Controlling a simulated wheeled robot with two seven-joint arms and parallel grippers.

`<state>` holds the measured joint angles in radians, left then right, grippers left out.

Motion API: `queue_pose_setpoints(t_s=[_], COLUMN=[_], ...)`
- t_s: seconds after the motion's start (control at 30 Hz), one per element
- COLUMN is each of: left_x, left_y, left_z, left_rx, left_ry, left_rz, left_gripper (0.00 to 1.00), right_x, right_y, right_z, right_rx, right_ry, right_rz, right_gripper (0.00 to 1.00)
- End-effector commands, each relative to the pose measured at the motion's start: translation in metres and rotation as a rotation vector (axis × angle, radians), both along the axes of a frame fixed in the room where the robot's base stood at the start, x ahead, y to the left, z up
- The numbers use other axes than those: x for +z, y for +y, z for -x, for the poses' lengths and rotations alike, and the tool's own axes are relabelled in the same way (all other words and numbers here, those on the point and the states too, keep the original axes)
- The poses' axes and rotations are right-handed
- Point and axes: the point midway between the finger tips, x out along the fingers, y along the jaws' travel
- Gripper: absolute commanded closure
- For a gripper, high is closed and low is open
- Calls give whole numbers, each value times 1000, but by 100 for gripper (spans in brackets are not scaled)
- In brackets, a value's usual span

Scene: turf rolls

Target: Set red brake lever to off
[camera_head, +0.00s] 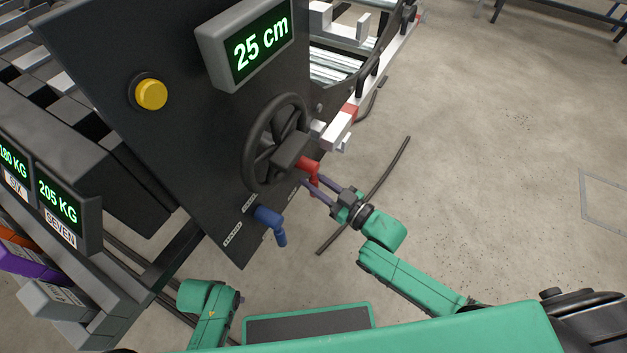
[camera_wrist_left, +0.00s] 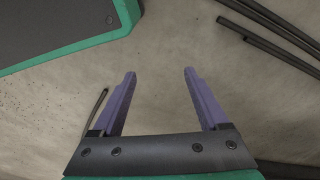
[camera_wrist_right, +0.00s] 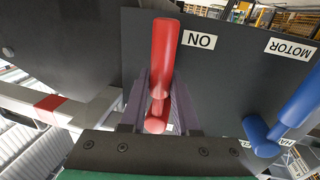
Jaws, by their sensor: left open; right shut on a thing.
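The red brake lever (camera_head: 309,168) sticks out of the dark panel below the black handwheel. In the right wrist view the red lever (camera_wrist_right: 163,70) lies between the two purple fingers, and a label reading ON is beside it. My right gripper (camera_head: 312,186) is shut on the red lever; in its wrist view the fingers (camera_wrist_right: 160,100) flank the lever's lower part. My left gripper (camera_wrist_left: 158,75) is open and empty above the concrete floor. In the head view only its green arm (camera_head: 208,305) shows, at the lower left.
A blue lever (camera_head: 268,220) stands beside the red one, near a MOTOR label in the right wrist view. The black handwheel (camera_head: 276,140) is just above the red lever. A yellow button (camera_head: 151,94) and a 25 cm display (camera_head: 258,42) are higher. Open floor lies right.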

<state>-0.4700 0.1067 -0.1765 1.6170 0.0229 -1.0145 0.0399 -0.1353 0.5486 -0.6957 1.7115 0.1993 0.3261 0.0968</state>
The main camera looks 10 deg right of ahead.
Motion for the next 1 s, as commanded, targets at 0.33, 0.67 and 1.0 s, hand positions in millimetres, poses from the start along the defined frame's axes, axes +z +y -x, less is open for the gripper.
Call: queue_pose_setpoints(t_s=[0.33, 0.67, 1.0], left_x=[16, 35, 49], left_y=[-4, -9, -12], left_z=[-8, -15, -19], left_rx=[-4, -10, -13], left_ry=[-8, -15, -18], left_rz=[7, 17, 23], left_gripper=[23, 23, 23], right_x=[0, 5, 10], right_y=[-7, -14, -18], right_z=[-10, -21, -26], right_rx=[0, 0, -1], right_ry=[-162, -356, -464], right_rz=[117, 259, 338], right_gripper=[100, 100, 100])
